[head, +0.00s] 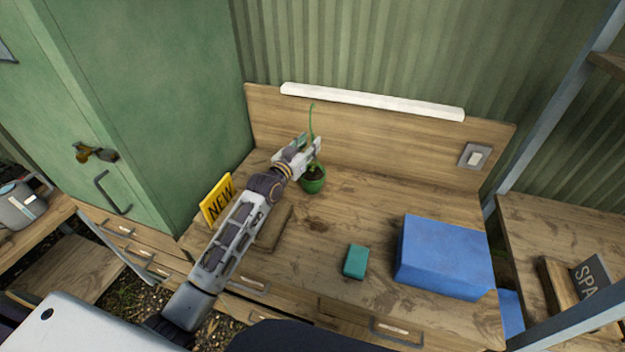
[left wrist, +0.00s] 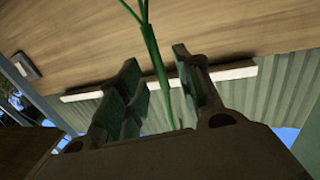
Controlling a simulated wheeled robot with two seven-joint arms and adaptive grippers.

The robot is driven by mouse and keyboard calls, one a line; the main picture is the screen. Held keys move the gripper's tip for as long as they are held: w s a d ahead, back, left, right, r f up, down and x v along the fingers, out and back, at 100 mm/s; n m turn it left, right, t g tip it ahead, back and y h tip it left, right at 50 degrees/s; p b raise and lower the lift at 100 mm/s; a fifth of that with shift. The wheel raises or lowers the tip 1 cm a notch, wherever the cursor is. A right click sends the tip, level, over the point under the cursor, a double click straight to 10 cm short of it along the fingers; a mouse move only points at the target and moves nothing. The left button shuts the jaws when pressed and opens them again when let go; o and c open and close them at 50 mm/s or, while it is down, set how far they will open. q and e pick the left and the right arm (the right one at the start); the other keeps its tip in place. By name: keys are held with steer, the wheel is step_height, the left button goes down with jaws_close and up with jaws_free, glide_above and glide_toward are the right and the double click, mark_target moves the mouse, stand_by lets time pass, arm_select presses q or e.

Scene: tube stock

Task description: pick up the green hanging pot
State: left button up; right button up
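The green hanging pot (head: 314,187) stands on the wooden desk near the back panel, with dark soil and some green leaves inside. Its thin green hanger (head: 311,116) rises upright above it. My left gripper (head: 312,148) is at the hanger, above the pot's rim. In the left wrist view the hanger (left wrist: 154,52) passes between the two fingers of my left gripper (left wrist: 162,88), with gaps visible beside it. The fingers look open. The pot's body is not visible in that view. My right gripper is not in view.
A yellow "NEW" sign (head: 217,199) stands left of my left arm. A brown flat object (head: 275,227) lies beside the forearm. A teal block (head: 356,261) and a large blue box (head: 444,257) are to the right. A green cabinet (head: 170,110) borders the left.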

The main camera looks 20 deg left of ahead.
arm_select(q)
steer(key=shift+x, duration=1.5)
steer(key=shift+f, duration=0.1)
jaws_close()
